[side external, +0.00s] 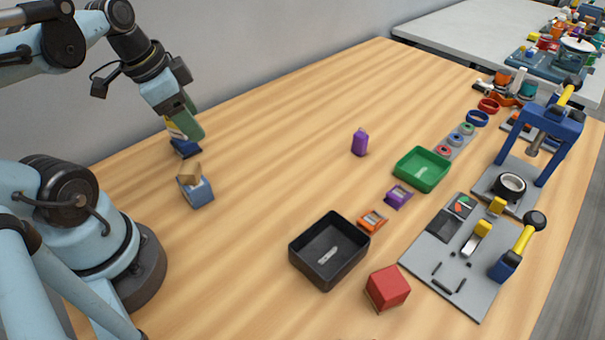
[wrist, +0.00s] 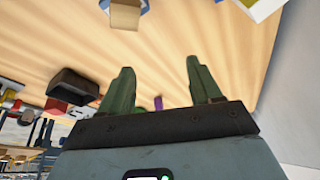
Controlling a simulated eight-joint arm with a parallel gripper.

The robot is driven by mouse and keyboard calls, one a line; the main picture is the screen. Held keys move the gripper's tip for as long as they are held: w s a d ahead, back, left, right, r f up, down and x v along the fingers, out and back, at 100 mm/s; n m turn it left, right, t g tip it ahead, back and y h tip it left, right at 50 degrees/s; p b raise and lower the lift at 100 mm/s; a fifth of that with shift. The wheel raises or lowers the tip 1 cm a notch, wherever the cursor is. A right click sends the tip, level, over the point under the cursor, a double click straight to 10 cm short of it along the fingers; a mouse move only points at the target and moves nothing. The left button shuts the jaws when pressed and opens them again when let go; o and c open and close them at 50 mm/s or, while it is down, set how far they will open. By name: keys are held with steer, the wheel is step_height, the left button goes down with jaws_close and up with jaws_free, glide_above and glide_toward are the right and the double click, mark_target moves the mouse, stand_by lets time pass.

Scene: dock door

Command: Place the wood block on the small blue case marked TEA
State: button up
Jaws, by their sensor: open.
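The wood block (side external: 189,174) rests on top of a small blue case (side external: 199,193) near my base, turned at an angle to it. The wrist view shows the wood block (wrist: 125,15) at the top edge, with part of the blue case (wrist: 104,4) beyond it. No TEA marking is readable on the case. My gripper (side external: 193,124) is open and empty, apart from the block, above and behind it in the side view. Its green fingers (wrist: 160,68) stand spread in the wrist view with nothing between them.
A blue, yellow and white item (side external: 183,146) stands just below my gripper, partly hidden by it. A black tray (side external: 300,262), red cube (side external: 388,288), purple bottle (side external: 360,142) and green tray (side external: 405,175) stand to the right. The table between is clear.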

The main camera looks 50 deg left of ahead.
steer(key=w+d+n+t, duration=0.3)
steer(key=w+d+n, duration=0.1)
steer(key=w+d, duration=0.2)
steer(key=shift+w+d+f, duration=0.15)
steer(key=shift+w+d, duration=0.15)
steer(key=shift+d, duration=0.6)
stand_by(0.4)
